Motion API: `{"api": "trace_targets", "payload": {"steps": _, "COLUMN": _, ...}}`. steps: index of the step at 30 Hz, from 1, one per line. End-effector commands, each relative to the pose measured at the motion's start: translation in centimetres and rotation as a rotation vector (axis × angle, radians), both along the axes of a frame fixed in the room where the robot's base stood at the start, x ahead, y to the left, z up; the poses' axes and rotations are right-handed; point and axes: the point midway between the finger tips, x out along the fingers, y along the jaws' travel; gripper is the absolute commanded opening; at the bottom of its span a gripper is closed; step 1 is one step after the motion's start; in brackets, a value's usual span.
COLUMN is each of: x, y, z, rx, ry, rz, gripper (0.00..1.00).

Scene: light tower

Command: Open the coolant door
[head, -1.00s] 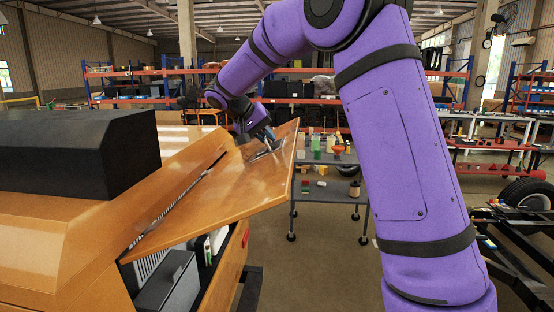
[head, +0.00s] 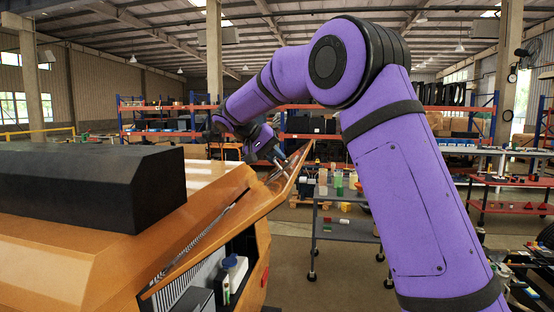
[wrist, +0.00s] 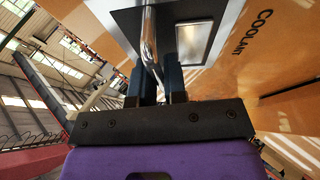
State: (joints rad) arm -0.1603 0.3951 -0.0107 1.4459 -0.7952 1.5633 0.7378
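The coolant door (head: 262,198) is an orange panel on the orange light tower body. It stands swung up and outward, and the compartment beneath it is exposed. The word COOLANT shows on the door's face in the wrist view (wrist: 285,75). A chrome bar handle (wrist: 149,40) sits in a dark recessed plate on the door. My gripper (head: 282,163) is at the door's raised outer part. In the wrist view, its two dark fingers (wrist: 160,75) are close together on either side of the handle's lower end. The exact contact is partly hidden.
The open compartment holds a grey box (head: 196,300) and a white bottle with a blue cap (head: 236,268). A black box-shaped cover (head: 90,185) sits on the machine's top. A grey shelf cart (head: 345,228) with coloured items stands behind the door. Open floor lies between.

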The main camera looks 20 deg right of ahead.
Motion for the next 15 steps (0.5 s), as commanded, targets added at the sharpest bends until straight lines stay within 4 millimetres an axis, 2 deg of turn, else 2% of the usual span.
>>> {"api": "trace_targets", "payload": {"steps": 1, "x": 0.01, "y": -0.09, "z": 0.03, "rx": 0.000, "ry": -0.001, "rz": -0.001, "gripper": 0.24}}
{"api": "trace_targets", "payload": {"steps": 3, "x": -0.01, "y": -0.08, "z": 0.00, "rx": 0.000, "ry": 0.000, "rz": -0.001, "gripper": 0.34}}
{"api": "trace_targets", "payload": {"steps": 11, "x": -0.02, "y": 0.04, "z": -0.01, "rx": 0.001, "ry": 0.001, "rz": -0.001, "gripper": 0.34}}
{"api": "trace_targets", "payload": {"steps": 15, "x": 0.07, "y": 0.77, "z": 0.58, "rx": 0.000, "ry": 0.001, "rz": 0.000, "gripper": 0.34}}
